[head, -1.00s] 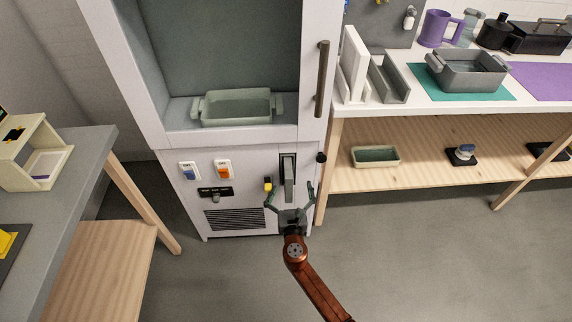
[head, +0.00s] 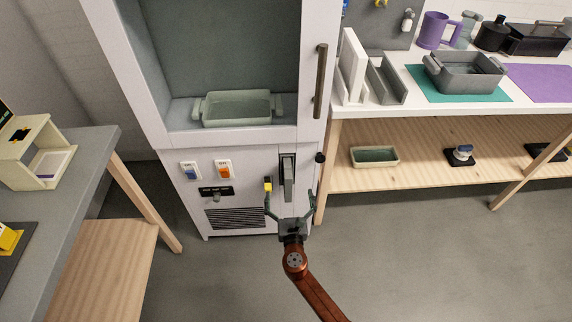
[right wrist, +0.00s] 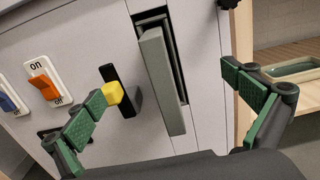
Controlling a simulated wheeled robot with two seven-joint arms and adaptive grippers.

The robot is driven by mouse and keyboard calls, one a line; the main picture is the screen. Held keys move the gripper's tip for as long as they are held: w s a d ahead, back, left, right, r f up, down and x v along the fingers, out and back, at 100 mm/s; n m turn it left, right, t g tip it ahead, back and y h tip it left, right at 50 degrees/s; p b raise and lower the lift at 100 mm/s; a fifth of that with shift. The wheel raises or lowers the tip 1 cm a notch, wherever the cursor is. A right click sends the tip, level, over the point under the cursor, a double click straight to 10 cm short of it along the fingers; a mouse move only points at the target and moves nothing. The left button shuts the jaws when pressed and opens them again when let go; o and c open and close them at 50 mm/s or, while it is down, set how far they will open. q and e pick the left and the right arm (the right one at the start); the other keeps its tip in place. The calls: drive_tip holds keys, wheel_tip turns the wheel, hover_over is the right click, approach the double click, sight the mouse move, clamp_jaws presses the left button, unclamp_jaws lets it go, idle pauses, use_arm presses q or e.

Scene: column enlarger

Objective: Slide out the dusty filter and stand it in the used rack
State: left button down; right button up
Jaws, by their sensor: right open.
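The grey filter (head: 288,180) is a thin upright slab in a dark slot low on the white cabinet's front; its near part stands out of the slot in the right wrist view (right wrist: 161,80). Its dust cannot be made out. My right gripper (head: 290,198) is open, with its green-padded fingers spread to either side of the filter and apart from it. The left finger shows near a yellow knob (right wrist: 113,93). A grey, open-topped rack (head: 387,82) stands on the white counter beside white upright panels (head: 351,65); no label shows. My left gripper is out of view.
The cabinet (head: 234,150) has a blue switch, an orange switch and a vent. A dark round knob (head: 320,157) is right of the slot. A wooden shelf (head: 425,178) runs under the counter. The floor (head: 400,260) in front is clear.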

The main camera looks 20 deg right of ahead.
drive_tip(key=p+v, duration=0.1)
drive_tip(key=v, duration=0.2)
drive_tip(key=shift+s, duration=0.25)
idle(0.5)
